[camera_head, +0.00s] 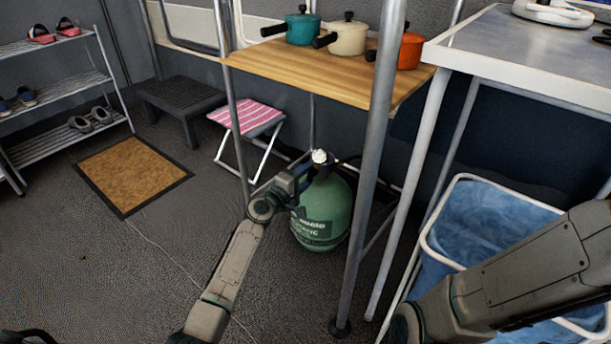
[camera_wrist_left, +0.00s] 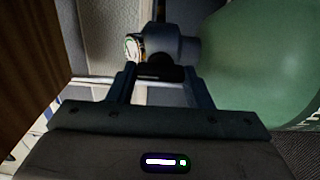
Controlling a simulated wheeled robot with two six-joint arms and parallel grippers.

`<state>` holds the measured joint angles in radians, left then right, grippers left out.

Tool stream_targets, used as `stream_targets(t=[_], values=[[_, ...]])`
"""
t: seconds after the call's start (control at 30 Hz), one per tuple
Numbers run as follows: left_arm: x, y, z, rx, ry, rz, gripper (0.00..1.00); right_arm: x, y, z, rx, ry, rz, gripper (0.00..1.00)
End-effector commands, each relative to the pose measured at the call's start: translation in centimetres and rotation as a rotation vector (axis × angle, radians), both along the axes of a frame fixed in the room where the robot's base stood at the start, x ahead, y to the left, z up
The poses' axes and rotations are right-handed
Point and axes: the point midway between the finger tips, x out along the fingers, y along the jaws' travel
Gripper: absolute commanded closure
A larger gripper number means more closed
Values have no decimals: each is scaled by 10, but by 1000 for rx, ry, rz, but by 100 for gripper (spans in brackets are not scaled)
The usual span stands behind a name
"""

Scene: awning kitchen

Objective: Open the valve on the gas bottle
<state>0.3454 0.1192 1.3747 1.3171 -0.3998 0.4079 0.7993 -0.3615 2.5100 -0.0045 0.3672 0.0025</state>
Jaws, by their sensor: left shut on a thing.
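The green gas bottle (camera_head: 324,212) stands upright on the floor under the wooden shelf. A small round white-topped valve part (camera_head: 319,156) shows at its top. My left gripper (camera_head: 302,174) reaches the neck of the bottle from the left. In the left wrist view the bottle (camera_wrist_left: 255,60) fills the right side, and my left gripper (camera_wrist_left: 157,75) is shut on a dark valve knob (camera_wrist_left: 160,74) between its fingers. A round gauge-like dial (camera_wrist_left: 133,47) sits just beyond. My right arm crosses the lower right of the head view; its gripper is out of view.
A metal post (camera_head: 371,170) stands just right of the bottle. The wooden shelf (camera_head: 290,72) with several pots is above it. A striped stool (camera_head: 246,115) stands behind at left. A blue-lined basket (camera_head: 490,225) is at the right.

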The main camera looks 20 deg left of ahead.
Motion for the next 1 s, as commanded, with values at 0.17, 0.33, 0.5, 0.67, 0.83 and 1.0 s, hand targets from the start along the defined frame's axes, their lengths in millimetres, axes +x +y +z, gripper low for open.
stream_targets(t=[0.17,0.33,0.5,0.67,0.83,1.0], values=[[0,1,-1,-4,3,1,77,0,0,0,0,-1,0,64],[0,1,-1,-3,2,1,77,0,0,0,0,-1,0,64],[0,1,-1,-3,2,1,33,0,0,0,0,-1,0,64],[0,0,0,-3,1,1,33,0,0,0,0,-1,0,64],[-6,3,0,-1,3,1,33,0,0,3,1,-2,0,64],[-30,11,2,-1,4,1,33,-2,0,12,2,-11,-2,64]])
